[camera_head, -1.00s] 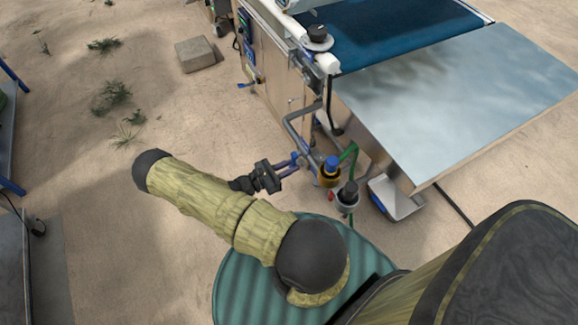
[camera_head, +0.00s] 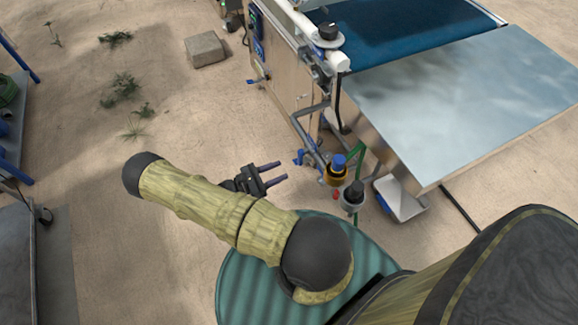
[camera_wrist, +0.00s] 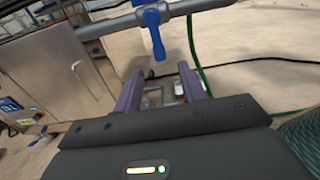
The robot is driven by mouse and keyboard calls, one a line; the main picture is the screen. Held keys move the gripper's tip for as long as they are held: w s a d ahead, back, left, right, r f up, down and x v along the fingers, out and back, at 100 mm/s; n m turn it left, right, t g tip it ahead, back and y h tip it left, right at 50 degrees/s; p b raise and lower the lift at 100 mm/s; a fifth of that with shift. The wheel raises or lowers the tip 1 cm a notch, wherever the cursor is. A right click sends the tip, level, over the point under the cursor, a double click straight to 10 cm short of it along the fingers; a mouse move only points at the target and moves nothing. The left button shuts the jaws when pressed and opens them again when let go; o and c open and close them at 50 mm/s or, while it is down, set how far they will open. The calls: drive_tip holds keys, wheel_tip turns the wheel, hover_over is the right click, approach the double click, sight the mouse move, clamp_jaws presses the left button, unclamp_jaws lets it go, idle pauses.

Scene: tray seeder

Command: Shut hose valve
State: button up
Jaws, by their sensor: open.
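The hose valve has a blue lever (camera_wrist: 153,30) on a grey pipe (camera_wrist: 115,25) in the wrist view. The lever hangs down in the picture, crosswise to the pipe. In the head view the blue lever (camera_head: 299,157) is small, beside the pipework at the machine's near corner. My gripper (camera_head: 282,171) is open and empty, just left of the lever with a gap between. In the wrist view my gripper's two purple fingers (camera_wrist: 160,80) are apart, below the lever in the picture, and do not touch it.
A blue-capped brass fitting (camera_head: 337,172) and a dark-capped one (camera_head: 352,195) stand right of the lever. A green hose (camera_wrist: 194,55) runs down from the pipe. The metal table (camera_head: 460,100) and machine cabinet (camera_head: 285,85) bound the right; sandy ground left is open.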

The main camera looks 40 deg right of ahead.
drive_tip(key=v, duration=1)
drive_tip(key=shift+w+r, duration=0.1)
drive_tip(key=s+a+r+m+t+y+p, duration=0.2)
drive_tip(key=r+m+y+p, duration=0.3)
drive_tip(key=r, duration=1.2)
drive_tip(key=s+a+r+m+t+y+p, duration=0.2)
drive_tip(key=r+m+y+p, duration=0.3)
drive_tip(key=r+p, duration=0.6)
drive_tip(key=s+a+r+m+t+y+p, duration=0.2)
drive_tip(key=r+m+y+p, duration=0.3)
drive_tip(key=r, duration=2)
drive_tip(key=y+p, duration=0.2)
drive_tip(key=p, duration=0.1)
drive_tip(key=shift+s+t+y, duration=0.15)
drive_tip(key=shift+t+y, duration=0.15)
drive_tip(key=shift+c, duration=0.5)
